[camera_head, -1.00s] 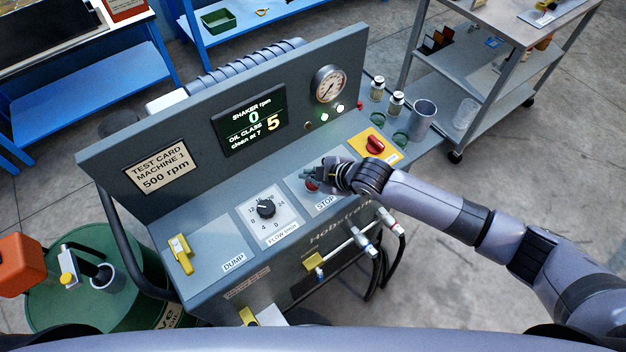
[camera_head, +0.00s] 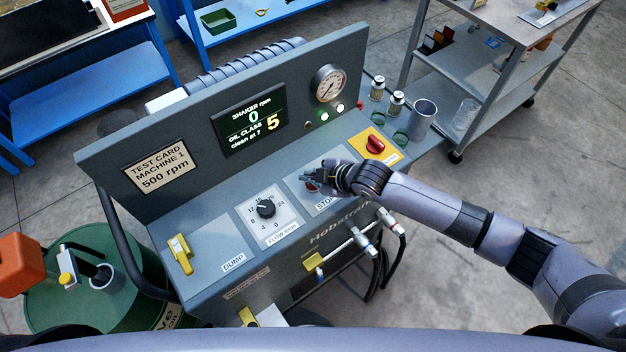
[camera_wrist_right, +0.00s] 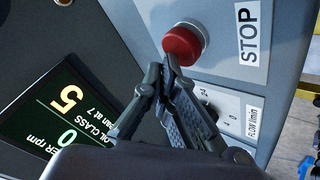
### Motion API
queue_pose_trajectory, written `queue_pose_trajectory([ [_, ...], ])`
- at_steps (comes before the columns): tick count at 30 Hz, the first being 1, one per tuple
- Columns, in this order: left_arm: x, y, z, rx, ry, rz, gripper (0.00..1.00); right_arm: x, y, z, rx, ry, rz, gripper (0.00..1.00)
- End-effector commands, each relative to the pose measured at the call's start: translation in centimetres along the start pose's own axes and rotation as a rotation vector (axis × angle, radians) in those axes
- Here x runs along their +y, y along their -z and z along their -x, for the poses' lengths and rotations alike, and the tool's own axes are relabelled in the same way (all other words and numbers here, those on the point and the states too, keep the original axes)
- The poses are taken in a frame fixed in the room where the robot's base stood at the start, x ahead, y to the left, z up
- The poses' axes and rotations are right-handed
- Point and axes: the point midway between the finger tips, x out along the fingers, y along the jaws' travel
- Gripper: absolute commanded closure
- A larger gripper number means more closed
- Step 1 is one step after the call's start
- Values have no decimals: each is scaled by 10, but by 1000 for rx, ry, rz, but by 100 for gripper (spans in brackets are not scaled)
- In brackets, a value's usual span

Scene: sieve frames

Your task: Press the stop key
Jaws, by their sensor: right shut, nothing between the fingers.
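The stop key is a round red button (camera_wrist_right: 184,43) on a grey collar beside the STOP label (camera_wrist_right: 252,32) in the right wrist view. In the head view only a bit of the red button (camera_head: 311,188) shows under my fingers. My right gripper (camera_wrist_right: 168,66) is shut and empty, its fingertips at the button's near edge. I cannot tell whether they touch it. In the head view my right gripper (camera_head: 308,178) hangs over the STOP panel. The display (camera_head: 250,121) reads shaker rpm 0 and oil class 5. My left gripper is not in view.
Left of the stop panel are a black flow knob (camera_head: 266,209) and a yellow dump lever (camera_head: 180,254). To its right is a red rotary switch (camera_head: 375,145) on a yellow plate. Bottles (camera_head: 395,104) and a metal cup (camera_head: 422,118) stand farther right.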

Motion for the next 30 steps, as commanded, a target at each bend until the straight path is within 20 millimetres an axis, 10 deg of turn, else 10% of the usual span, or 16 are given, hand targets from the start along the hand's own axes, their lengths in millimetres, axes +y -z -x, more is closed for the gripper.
queue_pose_trajectory([
  [30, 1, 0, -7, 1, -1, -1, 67, -6, -6, -8, -1, 1, 0, 100],
])
